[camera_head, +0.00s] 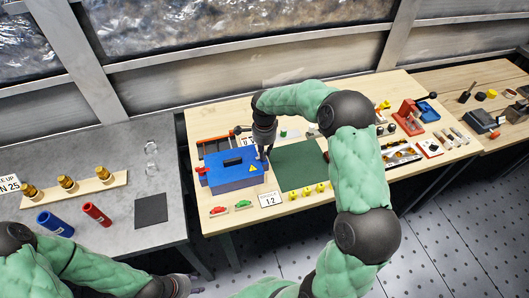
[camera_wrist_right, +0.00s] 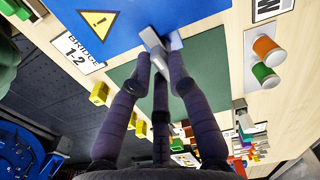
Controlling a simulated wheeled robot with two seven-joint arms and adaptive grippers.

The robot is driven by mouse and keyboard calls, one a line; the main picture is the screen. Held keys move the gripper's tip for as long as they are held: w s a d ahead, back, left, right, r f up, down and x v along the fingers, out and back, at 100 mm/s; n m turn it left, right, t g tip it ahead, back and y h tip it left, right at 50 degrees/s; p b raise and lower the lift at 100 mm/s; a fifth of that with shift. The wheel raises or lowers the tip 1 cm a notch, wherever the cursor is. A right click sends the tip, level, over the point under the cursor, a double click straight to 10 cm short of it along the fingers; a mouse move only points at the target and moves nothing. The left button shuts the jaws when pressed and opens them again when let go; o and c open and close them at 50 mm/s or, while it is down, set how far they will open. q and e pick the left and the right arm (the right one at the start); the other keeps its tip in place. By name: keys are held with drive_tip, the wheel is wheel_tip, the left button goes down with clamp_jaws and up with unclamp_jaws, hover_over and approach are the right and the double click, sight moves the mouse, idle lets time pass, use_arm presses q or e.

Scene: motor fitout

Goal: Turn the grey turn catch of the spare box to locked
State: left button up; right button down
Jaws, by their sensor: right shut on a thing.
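The blue spare box (camera_head: 234,170) stands on the wooden bench in the head view, with a dark handle on its lid. Its blue side with a yellow warning triangle fills the top of the wrist view (camera_wrist_right: 145,12). The grey turn catch (camera_wrist_right: 151,38) sits at the box's edge and looks slanted there. My right gripper (camera_head: 264,152) is at the box's right end. In the wrist view its fingers (camera_wrist_right: 158,62) are shut on the catch, which their tips partly hide. My left gripper (camera_head: 180,286) is low at the left, away from the box; its fingers are unclear.
A green mat (camera_head: 298,166) lies right of the box. Red and green parts (camera_head: 230,208), a 1-2 card (camera_head: 270,199) and yellow pieces (camera_head: 306,191) lie in front. The grey table (camera_head: 160,235) at left holds blue and red cylinders.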

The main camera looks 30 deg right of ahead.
drive_tip(key=shift+m, duration=0.6)
drive_tip(key=c, duration=1.2)
unclamp_jaws()
wheel_tip(320, 180, up, 12)
drive_tip(key=shift+r, duration=0.1)
